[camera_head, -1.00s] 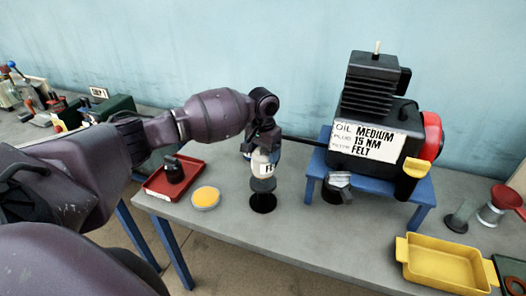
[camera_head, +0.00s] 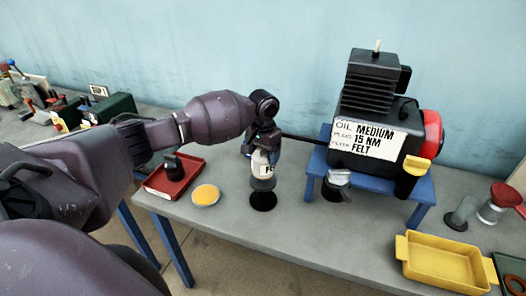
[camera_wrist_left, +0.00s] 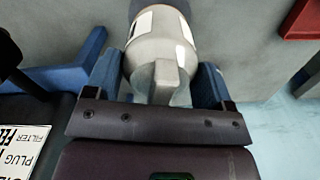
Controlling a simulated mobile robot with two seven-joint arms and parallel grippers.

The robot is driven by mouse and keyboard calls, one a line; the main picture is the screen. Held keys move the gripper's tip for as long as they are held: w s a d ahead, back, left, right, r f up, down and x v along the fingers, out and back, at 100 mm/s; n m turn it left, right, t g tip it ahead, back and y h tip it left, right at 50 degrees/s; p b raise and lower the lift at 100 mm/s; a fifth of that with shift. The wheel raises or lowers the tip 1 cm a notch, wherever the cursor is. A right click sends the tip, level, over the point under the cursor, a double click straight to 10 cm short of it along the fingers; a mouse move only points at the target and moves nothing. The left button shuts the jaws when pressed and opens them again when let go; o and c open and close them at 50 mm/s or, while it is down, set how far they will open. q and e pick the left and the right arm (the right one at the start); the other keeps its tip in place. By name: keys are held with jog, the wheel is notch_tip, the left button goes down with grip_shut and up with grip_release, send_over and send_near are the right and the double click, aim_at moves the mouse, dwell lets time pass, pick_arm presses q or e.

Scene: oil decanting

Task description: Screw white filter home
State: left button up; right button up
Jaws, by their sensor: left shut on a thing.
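The white filter (camera_head: 261,165) is a pale cylinder with a dark-lettered label, upright above a black round-footed stand (camera_head: 263,199) on the grey table. My left gripper (camera_head: 262,150) comes down from above and is shut on the filter's upper part. In the left wrist view, blue fingers lie on both sides of the filter (camera_wrist_left: 160,55). I cannot tell how far the filter is seated on the stand. The black pump (camera_head: 372,130) with the card reading oil medium, plug 15 Nm, filter felt stands on a blue bench to the right. My right gripper is not in view.
A red tray (camera_head: 160,188) with a black part and a dish of yellow material (camera_head: 206,195) lie left of the stand. The blue bench (camera_head: 410,205) stands close on the right. A yellow tray (camera_head: 445,285) is at front right. The table between stand and yellow tray is clear.

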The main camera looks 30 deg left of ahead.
pick_arm(q)
jog(key=shift+f, duration=1.2)
dwell(0.4)
jog(key=m, duration=1.6)
jog(key=shift+f, duration=0.1)
jog(key=m, duration=0.8)
jog(key=shift+w, duration=0.1)
jog(key=m, duration=0.3)
jog(key=shift+m, duration=0.3)
